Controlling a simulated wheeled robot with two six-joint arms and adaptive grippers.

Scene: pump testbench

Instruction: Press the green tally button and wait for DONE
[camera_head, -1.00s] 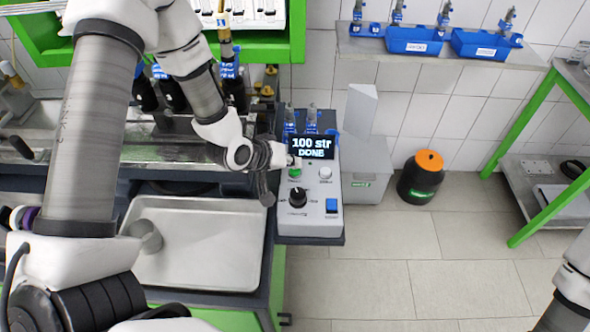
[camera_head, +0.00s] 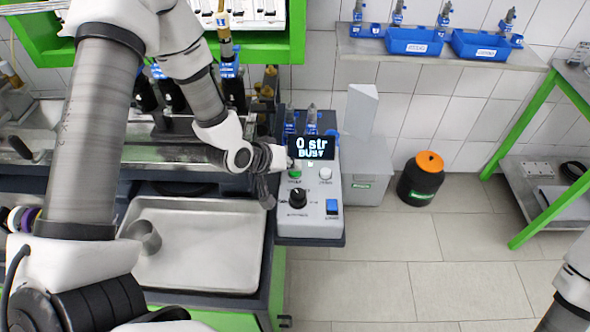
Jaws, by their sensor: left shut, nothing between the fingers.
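The tally control box (camera_head: 313,210) stands at the right end of the bench. Its dark display (camera_head: 311,147) reads "0 str" and "BUSY". The green button (camera_head: 295,174) is on its top face at the left, below the display. My left gripper (camera_head: 285,162) is shut and empty, with its tip at the upper left edge of the green button. I cannot tell whether it touches the button. A white button (camera_head: 325,174), a black knob (camera_head: 298,197) and a blue switch (camera_head: 332,206) are also on the box. My right gripper is out of view; only part of that arm shows at lower right.
A metal tray (camera_head: 200,245) holding a metal cup (camera_head: 146,237) lies left of the box. Bottles stand behind my left arm. A wall shelf (camera_head: 440,55) holds blue bins (camera_head: 414,41). A black bin with an orange lid (camera_head: 421,178) stands on the open floor to the right.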

